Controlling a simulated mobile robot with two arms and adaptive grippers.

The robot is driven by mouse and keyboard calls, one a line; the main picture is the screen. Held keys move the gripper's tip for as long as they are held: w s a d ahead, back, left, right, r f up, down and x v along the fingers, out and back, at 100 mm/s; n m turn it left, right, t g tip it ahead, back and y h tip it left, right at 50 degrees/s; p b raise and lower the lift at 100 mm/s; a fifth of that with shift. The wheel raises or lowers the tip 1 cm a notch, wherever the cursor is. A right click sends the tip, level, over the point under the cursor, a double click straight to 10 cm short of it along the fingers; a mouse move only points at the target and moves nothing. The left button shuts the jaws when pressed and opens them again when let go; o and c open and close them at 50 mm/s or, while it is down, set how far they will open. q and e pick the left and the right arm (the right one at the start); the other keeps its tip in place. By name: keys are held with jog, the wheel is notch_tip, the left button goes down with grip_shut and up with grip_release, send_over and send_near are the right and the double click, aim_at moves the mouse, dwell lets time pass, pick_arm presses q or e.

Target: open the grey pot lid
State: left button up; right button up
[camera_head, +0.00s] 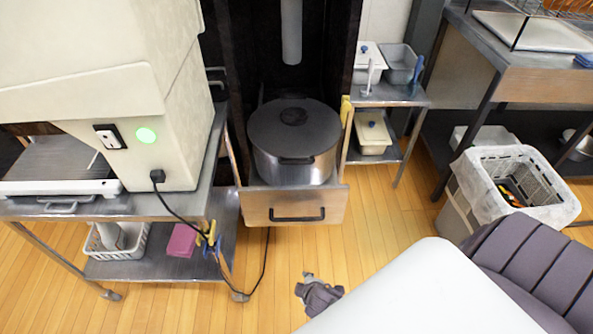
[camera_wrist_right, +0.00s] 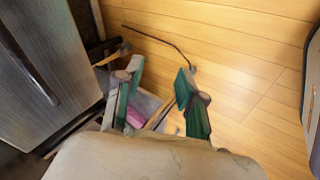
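The grey metal pot (camera_head: 287,172) stands upright on a pull-out drawer in a dark cabinet. Its dark grey round lid (camera_head: 262,128), with a dark knob on top, lies flat on the pot. My right gripper (camera_head: 318,294) is low in the head view, in front of the drawer and apart from the pot, partly hidden by my white arm. In the right wrist view, its two green-padded fingers (camera_wrist_right: 160,72) are spread with nothing held between them. I cannot make out the pot or lid in that view. My left gripper is not in view.
The drawer front (camera_head: 260,213) has a dark handle. A metal cart (camera_head: 150,207) with a big pale machine (camera_head: 95,70) stands left, its cable hanging to the floor. A small shelf (camera_head: 395,96) and a lined bin (camera_head: 515,185) stand right. Wooden floor (camera_head: 370,225) is clear before the drawer.

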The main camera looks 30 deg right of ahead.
jog(key=w+d+r+n+t+h+b, duration=0.2)
jog(key=w+r+t+b, duration=0.1)
jog(key=w+r, duration=0.5)
jog(key=t+h+b, duration=0.3)
jog(key=h+b, duration=0.1)
send_near(299, 161)
jog(key=shift+t, duration=0.3)
jog(key=x, duration=0.3)
jog(key=b+x, duration=0.1)
jog(key=x, duration=0.3)
jog(key=f+x, duration=0.1)
jog(key=x, duration=0.2)
jog(key=shift+d+b, duration=0.15)
jog(key=shift+b, duration=0.15)
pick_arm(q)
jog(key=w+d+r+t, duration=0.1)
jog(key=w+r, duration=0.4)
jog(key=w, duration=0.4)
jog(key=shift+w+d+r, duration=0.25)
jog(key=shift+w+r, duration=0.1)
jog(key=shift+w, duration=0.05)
pick_arm(e)
jog(key=shift+s, duration=0.1)
grip_shut()
